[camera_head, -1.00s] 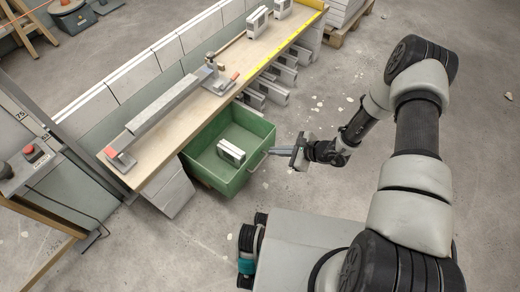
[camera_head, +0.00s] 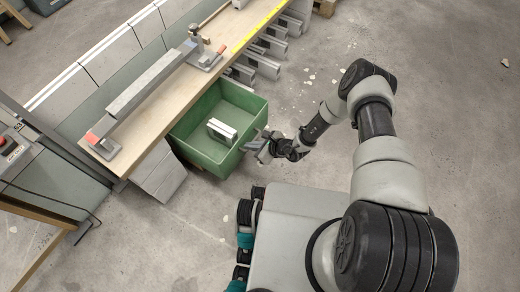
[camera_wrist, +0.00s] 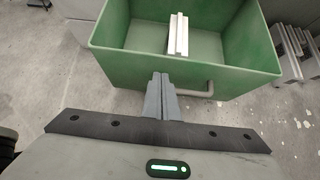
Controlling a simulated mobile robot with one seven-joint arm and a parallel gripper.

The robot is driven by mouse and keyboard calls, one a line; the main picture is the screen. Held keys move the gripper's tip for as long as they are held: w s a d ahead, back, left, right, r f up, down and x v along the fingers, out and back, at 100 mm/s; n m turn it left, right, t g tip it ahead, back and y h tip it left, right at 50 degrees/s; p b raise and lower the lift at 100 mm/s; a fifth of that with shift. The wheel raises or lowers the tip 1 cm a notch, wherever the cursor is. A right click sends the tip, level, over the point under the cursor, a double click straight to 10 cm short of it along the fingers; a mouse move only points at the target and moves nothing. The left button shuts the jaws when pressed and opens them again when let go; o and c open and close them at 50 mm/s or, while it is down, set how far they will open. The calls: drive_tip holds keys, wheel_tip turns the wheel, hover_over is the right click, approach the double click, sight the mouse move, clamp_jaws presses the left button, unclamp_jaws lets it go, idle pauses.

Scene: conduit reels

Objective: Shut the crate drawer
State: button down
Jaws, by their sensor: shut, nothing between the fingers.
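The green crate drawer (camera_head: 205,152) stands pulled out from under the wooden bench, open at the top. A white and grey block (camera_head: 222,131) lies inside it. In the wrist view the drawer's front wall (camera_wrist: 235,83) faces me, with a grey bar handle (camera_wrist: 197,92) on it. My gripper (camera_head: 262,147) is shut and empty, just in front of the drawer's front. In the wrist view its fingertips (camera_wrist: 161,80) are close to the front wall, left of the handle's middle; I cannot tell whether they touch.
The wooden bench (camera_head: 150,128) with a long metal bar clamped on it runs above the drawer. Grey metal profiles (camera_head: 262,62) stick out under the bench right of the drawer.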

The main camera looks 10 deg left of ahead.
sight(239, 142)
drive_tip(key=shift+w+a+r, duration=0.1)
drive_tip(key=shift+w+a, duration=0.2)
drive_tip(key=shift+a, duration=0.35)
drive_tip(key=shift+w+a, duration=0.3)
drive_tip(key=shift+a, duration=0.3)
drive_tip(key=shift+a, duration=0.25)
